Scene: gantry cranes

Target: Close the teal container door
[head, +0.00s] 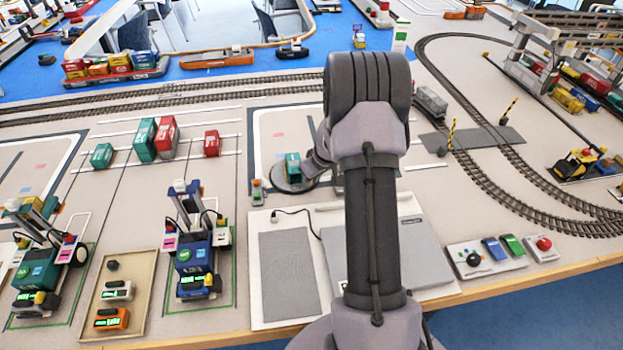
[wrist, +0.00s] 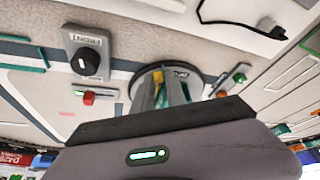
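A small teal container (head: 292,167) stands on a round dark turntable (head: 286,187) in the head view, left of my arm. My gripper (head: 312,163) is close beside the container's right side there, partly behind my arm. The wrist view shows the turntable (wrist: 143,74) under the grey fingers of my gripper (wrist: 162,92), with a small yellow piece between or behind them. I cannot tell if the fingers touch the container. The container's door and how far it stands open are not clear in either view.
Other containers, teal (head: 102,155), green (head: 145,140) and red (head: 211,144), stand to the left. The wrist view shows a black knob (wrist: 88,62) and a red button (wrist: 88,98) nearby.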

